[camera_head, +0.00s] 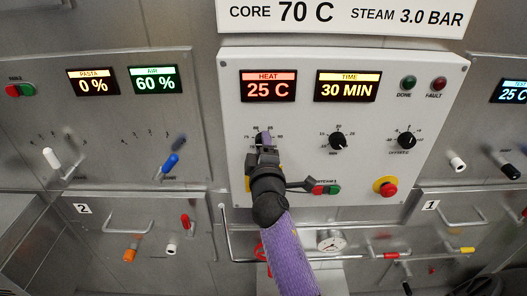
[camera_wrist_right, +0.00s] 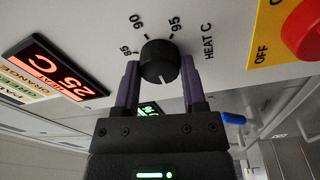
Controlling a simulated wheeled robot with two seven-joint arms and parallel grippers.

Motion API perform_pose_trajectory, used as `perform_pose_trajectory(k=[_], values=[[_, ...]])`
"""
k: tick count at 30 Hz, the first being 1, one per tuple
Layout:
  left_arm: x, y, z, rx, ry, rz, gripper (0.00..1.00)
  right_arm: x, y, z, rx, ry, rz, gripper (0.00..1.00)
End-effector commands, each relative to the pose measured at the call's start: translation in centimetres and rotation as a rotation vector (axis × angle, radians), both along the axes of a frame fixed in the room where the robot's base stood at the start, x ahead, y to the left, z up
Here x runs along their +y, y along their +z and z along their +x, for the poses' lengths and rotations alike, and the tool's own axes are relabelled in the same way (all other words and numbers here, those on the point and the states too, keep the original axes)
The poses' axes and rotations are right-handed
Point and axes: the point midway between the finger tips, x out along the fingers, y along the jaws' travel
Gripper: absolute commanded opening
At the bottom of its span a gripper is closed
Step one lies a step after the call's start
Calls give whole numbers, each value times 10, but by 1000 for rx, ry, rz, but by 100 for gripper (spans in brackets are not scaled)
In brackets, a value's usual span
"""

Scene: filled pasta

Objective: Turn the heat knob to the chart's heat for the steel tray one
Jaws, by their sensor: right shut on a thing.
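The black heat knob shows in the right wrist view (camera_wrist_right: 160,60) with a white pointer line facing the gripper. Dial marks 85, 90 and 95 and the words HEAT C are printed beside it. My right gripper (camera_wrist_right: 160,80) is shut on the knob, one purple finger on each side. In the head view the right gripper (camera_head: 264,143) covers most of the knob on the white control panel (camera_head: 225,110). The red heat display (camera_head: 269,86) reads 25 C. The steel tray cannot be made out, and no chart is readable in full. My left gripper is out of view.
A time display (camera_head: 347,86) reads 30 MIN, above a black knob (camera_head: 338,140). Another black knob (camera_head: 406,140) and a red emergency button (camera_head: 385,186) are to the right. A partly cut-off coloured label strip (camera_wrist_right: 30,85) lies by the heat display.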

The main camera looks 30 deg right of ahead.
Motion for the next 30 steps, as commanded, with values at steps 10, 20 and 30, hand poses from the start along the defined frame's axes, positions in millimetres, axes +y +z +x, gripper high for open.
perform_pose_trajectory(k=[10, 20, 30], values=[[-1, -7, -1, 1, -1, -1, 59, 0, -2, 0, -53, 0, 91, 0], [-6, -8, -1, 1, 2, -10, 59, 0, -1, 0, -59, -1, 102, 0], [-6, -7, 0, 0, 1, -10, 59, 0, -1, 0, -59, -1, 100, 89]])
